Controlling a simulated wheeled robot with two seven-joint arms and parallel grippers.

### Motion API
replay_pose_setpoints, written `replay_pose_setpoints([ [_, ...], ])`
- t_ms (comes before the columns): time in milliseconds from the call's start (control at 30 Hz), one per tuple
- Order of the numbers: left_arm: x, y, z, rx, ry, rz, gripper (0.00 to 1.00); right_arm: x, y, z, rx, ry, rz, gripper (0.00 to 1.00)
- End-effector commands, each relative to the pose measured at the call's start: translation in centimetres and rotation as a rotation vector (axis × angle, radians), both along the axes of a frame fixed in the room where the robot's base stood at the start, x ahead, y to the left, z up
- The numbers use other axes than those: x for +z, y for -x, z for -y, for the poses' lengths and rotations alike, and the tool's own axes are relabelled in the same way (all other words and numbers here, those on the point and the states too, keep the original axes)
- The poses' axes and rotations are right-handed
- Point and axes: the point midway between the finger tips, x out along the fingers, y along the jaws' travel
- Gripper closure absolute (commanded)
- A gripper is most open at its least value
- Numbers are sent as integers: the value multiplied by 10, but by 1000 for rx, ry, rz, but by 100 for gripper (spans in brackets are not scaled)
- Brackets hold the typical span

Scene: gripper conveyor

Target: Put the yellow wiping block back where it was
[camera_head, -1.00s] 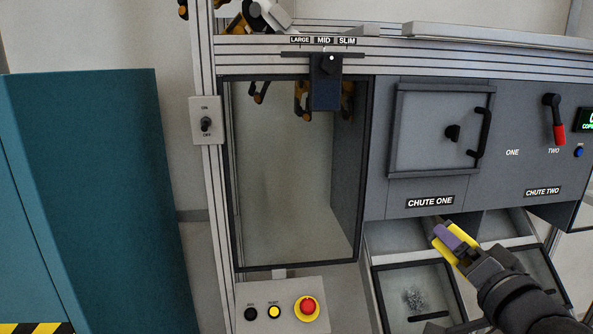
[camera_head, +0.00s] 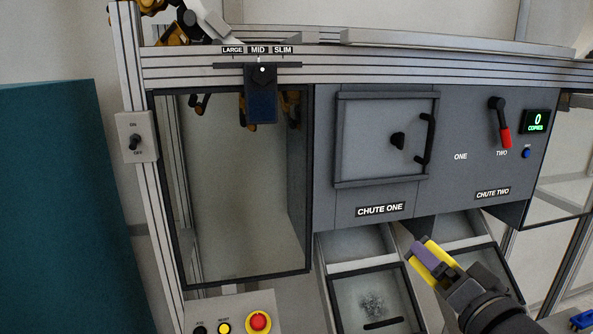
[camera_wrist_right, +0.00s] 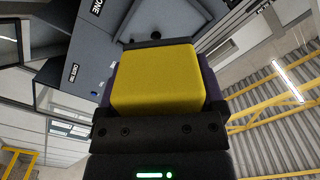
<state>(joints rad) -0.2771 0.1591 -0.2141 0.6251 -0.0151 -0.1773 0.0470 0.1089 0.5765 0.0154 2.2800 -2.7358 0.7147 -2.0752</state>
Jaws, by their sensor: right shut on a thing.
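My right gripper (camera_head: 432,260) is shut on the yellow wiping block (camera_head: 444,253), in front of the chutes at the lower right of the head view. Yellow shows on both sides of a purple finger there. In the right wrist view the block (camera_wrist_right: 158,78) fills the middle, held between the fingers, with purple at its right side. The block appears held in the air, clear of the chutes. The place it came from cannot be told from these frames. My left gripper is not in view.
A grey door (camera_head: 375,135), a red-tipped lever (camera_head: 503,135) and a counter (camera_head: 536,121) are above. A red stop button (camera_head: 258,321) is lower left. A teal cabinet (camera_head: 65,200) stands left.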

Motion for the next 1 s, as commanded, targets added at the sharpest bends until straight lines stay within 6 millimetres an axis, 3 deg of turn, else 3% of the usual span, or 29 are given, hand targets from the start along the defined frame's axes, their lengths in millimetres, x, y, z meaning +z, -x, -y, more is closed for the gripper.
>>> replay_pose_setpoints([
  [100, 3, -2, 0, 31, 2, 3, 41, 4, -1, 0, 9, 0, -1, 77],
  [167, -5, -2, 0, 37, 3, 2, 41, -6, -1, -2, 17, 3, -2, 77],
  [267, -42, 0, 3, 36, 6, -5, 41, -52, 5, -8, 52, 12, -9, 77],
  [500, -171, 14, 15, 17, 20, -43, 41, -217, 36, -34, 187, 34, -12, 77],
  [700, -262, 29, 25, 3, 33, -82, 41, -331, 62, -48, 254, 20, -7, 77],
  [833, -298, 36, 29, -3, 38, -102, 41, -376, 74, -52, 270, 8, -5, 77],
  [1000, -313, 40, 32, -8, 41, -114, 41, -396, 81, -53, 275, 1, -1, 77],
])
